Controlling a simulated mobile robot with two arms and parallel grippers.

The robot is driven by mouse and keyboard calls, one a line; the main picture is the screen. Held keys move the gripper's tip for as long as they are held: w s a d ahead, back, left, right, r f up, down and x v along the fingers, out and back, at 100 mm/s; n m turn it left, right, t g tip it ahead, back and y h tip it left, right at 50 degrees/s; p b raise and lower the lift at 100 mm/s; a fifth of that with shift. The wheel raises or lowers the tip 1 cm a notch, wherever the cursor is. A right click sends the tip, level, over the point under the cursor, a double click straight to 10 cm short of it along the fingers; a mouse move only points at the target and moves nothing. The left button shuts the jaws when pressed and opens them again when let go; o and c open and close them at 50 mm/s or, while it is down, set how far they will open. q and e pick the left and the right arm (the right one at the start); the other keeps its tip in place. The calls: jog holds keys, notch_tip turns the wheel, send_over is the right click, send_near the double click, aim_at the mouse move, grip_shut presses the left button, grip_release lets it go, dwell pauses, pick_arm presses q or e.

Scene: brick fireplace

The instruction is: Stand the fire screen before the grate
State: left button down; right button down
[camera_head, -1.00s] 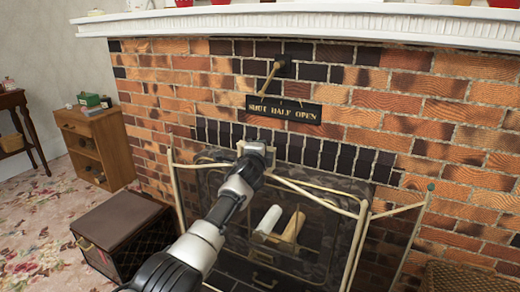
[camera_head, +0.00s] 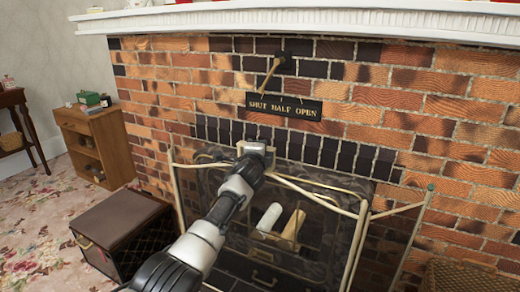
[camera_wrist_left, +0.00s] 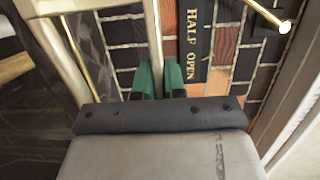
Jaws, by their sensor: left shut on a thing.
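The fire screen (camera_head: 354,245) has a pale brass frame and see-through dark mesh, with side panels angled out. It stands upright in front of the dark fireplace opening in the head view. My left gripper (camera_head: 254,148) is shut on the screen's top rail near the middle. In the left wrist view the green fingertips (camera_wrist_left: 158,76) close on a cream frame bar (camera_wrist_left: 153,35). The grate lies behind the mesh and is hard to make out; a white log (camera_head: 268,220) and a tan log (camera_head: 293,228) show there. The screen's feet are cut off or hidden. My right gripper is out of view.
A brass lever (camera_head: 268,78) and a black sign (camera_head: 284,107) are on the bricks above. A brown lidded box (camera_head: 120,220) stands left of the screen. A wicker basket (camera_head: 465,275) is at lower right. A white mantel (camera_head: 300,22) overhangs the bricks.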

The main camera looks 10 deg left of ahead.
pick_arm(q)
jog(key=shift+s+r, duration=0.1)
jog(key=shift+r, duration=0.4)
dwell(0.4)
jog(key=c, duration=1.1)
grip_release()
jog(key=shift+s, duration=0.15)
jog(key=shift+f, duration=0.65)
jog(key=shift+o, duration=1.4)
jog(key=shift+r, duration=0.15)
jog(key=shift+r, duration=0.15)
